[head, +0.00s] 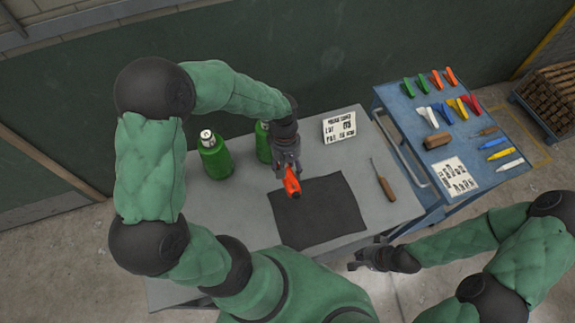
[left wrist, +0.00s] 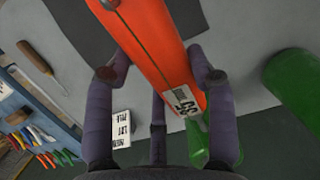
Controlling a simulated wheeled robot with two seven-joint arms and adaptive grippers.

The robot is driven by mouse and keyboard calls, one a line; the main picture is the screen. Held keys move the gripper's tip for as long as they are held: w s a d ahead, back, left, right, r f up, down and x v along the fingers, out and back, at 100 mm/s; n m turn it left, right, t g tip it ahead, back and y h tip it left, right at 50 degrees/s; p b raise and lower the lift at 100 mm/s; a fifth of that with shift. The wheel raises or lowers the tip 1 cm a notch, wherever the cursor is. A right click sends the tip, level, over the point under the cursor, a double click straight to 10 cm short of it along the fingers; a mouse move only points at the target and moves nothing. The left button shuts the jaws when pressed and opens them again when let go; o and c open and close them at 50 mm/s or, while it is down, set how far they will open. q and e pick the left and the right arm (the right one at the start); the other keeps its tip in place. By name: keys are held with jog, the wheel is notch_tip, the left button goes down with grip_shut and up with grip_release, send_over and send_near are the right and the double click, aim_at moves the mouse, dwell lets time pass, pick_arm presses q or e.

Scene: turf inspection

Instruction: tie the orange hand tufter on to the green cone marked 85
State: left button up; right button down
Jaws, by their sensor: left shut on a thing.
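The orange hand tufter (head: 291,181) is held in my left gripper (head: 288,172), above the edge of a dark mat. Two green cones stand on the grey table. The left one (head: 214,160) is in plain view; the other (head: 263,146) is partly hidden behind my left arm. I cannot read a number on either cone. My right gripper (head: 362,262) is empty near the table's front edge.
A dark mat (head: 325,215) lies on the grey table (head: 395,212). A printed card (head: 340,127) stands at the back, and a wooden-handled awl (head: 384,182) lies to the right. A blue cart (head: 400,100) holds clips, markers and a printed sheet (head: 456,178).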

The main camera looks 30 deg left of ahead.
aim_at(296, 185)
pick_arm(q)
jog(key=shift+s+d, duration=1.15)
jog(key=shift+d, duration=0.15)
jog(key=shift+s+d, duration=1.1)
jog(key=shift+d, duration=0.2)
